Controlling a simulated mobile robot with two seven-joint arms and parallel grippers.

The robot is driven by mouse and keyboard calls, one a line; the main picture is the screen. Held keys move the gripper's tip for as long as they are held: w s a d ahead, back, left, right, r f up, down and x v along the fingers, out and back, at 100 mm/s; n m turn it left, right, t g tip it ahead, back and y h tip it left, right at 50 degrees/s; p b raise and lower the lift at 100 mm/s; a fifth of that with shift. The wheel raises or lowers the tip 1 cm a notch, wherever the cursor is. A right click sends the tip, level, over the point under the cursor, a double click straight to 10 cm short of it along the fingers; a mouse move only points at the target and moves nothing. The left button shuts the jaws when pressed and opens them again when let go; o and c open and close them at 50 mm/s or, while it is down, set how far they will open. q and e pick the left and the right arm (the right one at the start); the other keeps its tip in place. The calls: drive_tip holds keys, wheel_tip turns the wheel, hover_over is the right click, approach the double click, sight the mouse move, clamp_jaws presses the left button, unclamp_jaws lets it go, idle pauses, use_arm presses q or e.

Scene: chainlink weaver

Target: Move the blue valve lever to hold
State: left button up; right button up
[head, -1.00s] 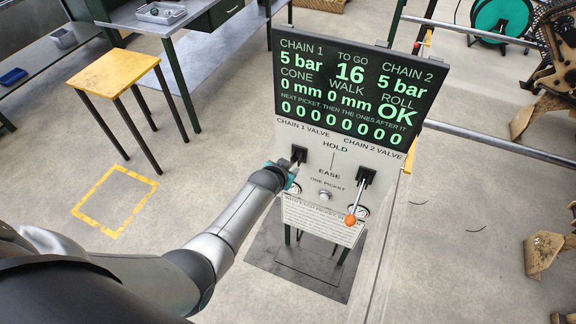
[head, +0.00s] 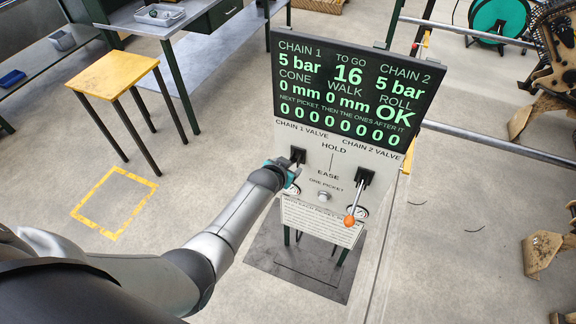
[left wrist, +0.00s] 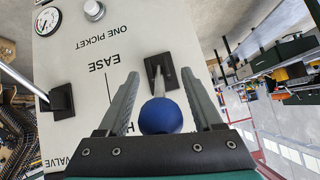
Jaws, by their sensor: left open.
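The blue valve lever's round knob (left wrist: 160,116) shows in the left wrist view. Its metal stem runs to a black slotted mount (left wrist: 178,77) on the panel. My left gripper (left wrist: 160,76) is open, with one finger on each side of the lever and the knob near the palm. No finger visibly touches the knob. In the head view, my left gripper (head: 288,174) is at the CHAIN 1 valve mount (head: 298,155) and hides the blue knob. The panel (head: 322,178) has HOLD printed above EASE. My right gripper is not in view.
An orange-knobbed lever (head: 350,220) hangs down from the CHAIN 2 mount (head: 365,177), right of my gripper. A ONE PICKET button (head: 324,196) sits between the levers. The display (head: 352,88) stands above. A yellow stool (head: 118,74) is at the left.

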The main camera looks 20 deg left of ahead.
use_arm(q)
drive_tip(key=shift+s, duration=0.1)
drive_tip(key=shift+s+r+p, duration=0.25)
drive_tip(key=shift+s+p, duration=0.05)
drive_tip(key=shift+s, duration=0.05)
drive_tip(key=p+v, duration=0.4)
drive_tip(key=v, duration=1)
drive_tip(key=shift+r, duration=0.2)
